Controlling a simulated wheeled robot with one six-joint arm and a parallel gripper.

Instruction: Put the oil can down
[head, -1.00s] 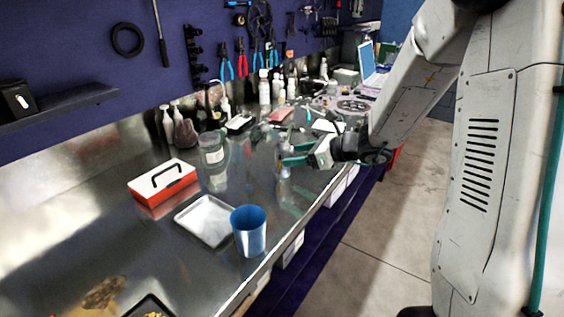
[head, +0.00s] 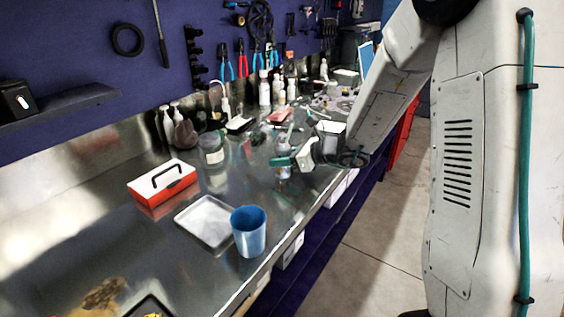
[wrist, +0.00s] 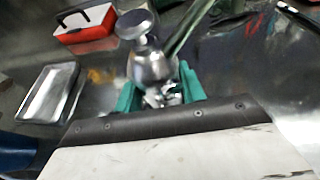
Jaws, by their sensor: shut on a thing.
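The oil can (wrist: 150,62) is a shiny metal can with a round knob-like top, seen close up in the wrist view. My gripper (wrist: 160,92) has green fingers and is shut on it, one finger on each side. In the head view my gripper (head: 281,160) is over the bench near its front edge, with the can (head: 283,171) small between the fingers. I cannot tell whether the can's base touches the bench top (head: 150,235).
A blue cup (head: 249,232), a shallow metal tray (head: 203,222) and a red-and-white toolbox (head: 162,186) stand left of my gripper. A clear jar (head: 212,150) stands behind. Bottles and tools crowd the far bench. Bare metal lies between the tray and my gripper.

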